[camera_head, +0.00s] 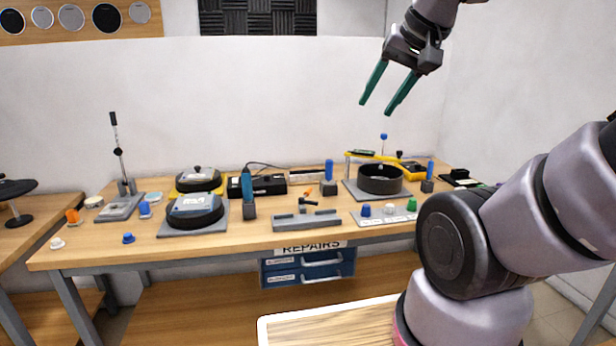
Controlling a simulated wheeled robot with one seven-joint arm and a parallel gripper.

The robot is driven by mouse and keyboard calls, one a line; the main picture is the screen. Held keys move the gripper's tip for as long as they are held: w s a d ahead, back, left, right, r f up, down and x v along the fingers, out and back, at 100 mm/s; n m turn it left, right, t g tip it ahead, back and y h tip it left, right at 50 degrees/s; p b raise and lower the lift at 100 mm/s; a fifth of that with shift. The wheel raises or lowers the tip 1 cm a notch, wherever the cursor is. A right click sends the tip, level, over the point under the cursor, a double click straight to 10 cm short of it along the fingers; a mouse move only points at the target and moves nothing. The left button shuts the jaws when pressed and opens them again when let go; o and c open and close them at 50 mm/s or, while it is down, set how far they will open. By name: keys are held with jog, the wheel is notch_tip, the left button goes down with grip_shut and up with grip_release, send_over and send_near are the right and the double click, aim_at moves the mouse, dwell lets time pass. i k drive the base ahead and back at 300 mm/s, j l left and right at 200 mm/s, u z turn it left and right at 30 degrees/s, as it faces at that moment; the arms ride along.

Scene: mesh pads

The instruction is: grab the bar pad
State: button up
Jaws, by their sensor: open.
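My gripper (375,108) hangs in the air at the upper right, in front of the white wall and well above the bench. Its two green fingers are spread apart with nothing between them. I cannot tell for sure which thing is the bar pad. A low, long grey bar-shaped piece (307,221) lies near the front edge of the wooden bench (240,243). A long black box (264,184) with a cable lies behind it to the left. Both are far below my gripper and apart from it.
Round black pads (195,211) sit at the left, one on a grey plate. A black drum ring (380,179) stands on a plate at the right. Blue-handled tools (247,185) stand upright mid-bench. Coloured knobs (390,209) line a front strip. An upright rod (118,147) stands left.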

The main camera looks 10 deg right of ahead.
aim_at(310, 176)
jog(key=i+l, duration=0.15)
jog(key=i, duration=0.25)
jog(key=i+l, duration=0.1)
jog(key=i, duration=0.3)
jog(key=i+l, duration=0.15)
jog(key=i, duration=0.3)
